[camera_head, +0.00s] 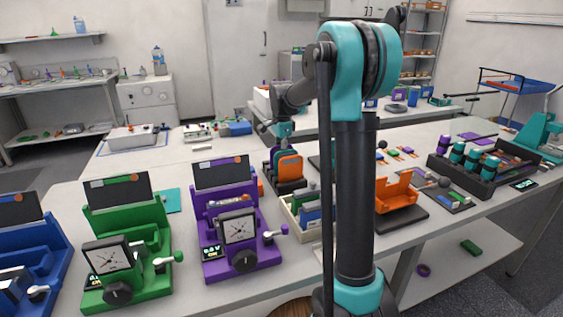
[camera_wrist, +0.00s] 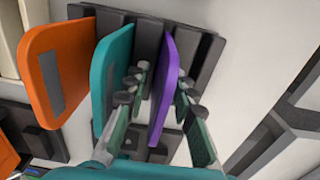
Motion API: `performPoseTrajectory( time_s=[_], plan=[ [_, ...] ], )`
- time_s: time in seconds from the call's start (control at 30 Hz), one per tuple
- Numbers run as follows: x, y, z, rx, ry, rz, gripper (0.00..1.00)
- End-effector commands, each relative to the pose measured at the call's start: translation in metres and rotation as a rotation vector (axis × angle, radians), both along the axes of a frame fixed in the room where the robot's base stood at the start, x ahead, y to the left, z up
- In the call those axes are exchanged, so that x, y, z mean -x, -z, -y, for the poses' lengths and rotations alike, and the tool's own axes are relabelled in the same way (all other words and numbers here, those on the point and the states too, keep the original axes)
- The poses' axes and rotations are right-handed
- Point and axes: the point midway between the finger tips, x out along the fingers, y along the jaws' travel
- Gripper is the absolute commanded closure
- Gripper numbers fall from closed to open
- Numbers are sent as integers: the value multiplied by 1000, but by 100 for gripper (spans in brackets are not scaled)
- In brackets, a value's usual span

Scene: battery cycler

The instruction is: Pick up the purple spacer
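The purple spacer (camera_wrist: 166,85) is a thin upright plate in a slot of the dark rack (camera_wrist: 207,48) in the wrist view. My gripper (camera_wrist: 162,83) is open, with one finger on each side of the purple spacer and small visible gaps. A teal spacer (camera_wrist: 110,70) stands just left of the left finger, very close to it. An orange spacer (camera_wrist: 60,70) stands further left. In the head view my gripper (camera_head: 284,131) is above the rack (camera_head: 287,187), where the orange spacer (camera_head: 291,168) shows; the purple spacer is not clearly seen there.
A cream bin (camera_head: 300,218) with blue and green pieces stands in front of the rack. A purple device (camera_head: 240,240) with a dial and a green one (camera_head: 128,250) stand to the left. An orange holder (camera_head: 397,193) stands to the right, past my arm.

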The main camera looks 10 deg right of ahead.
Motion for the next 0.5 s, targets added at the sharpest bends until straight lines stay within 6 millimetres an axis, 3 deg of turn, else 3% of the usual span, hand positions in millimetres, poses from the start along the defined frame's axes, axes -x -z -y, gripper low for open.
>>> performPoseTrajectory(
  time_s=[0.17, 0.5],
  plan=[
    [0, 0, 0, 0, 0, 0, 100],
    [0, 0, 0, 0, 0, 0, 100]
  ],
)
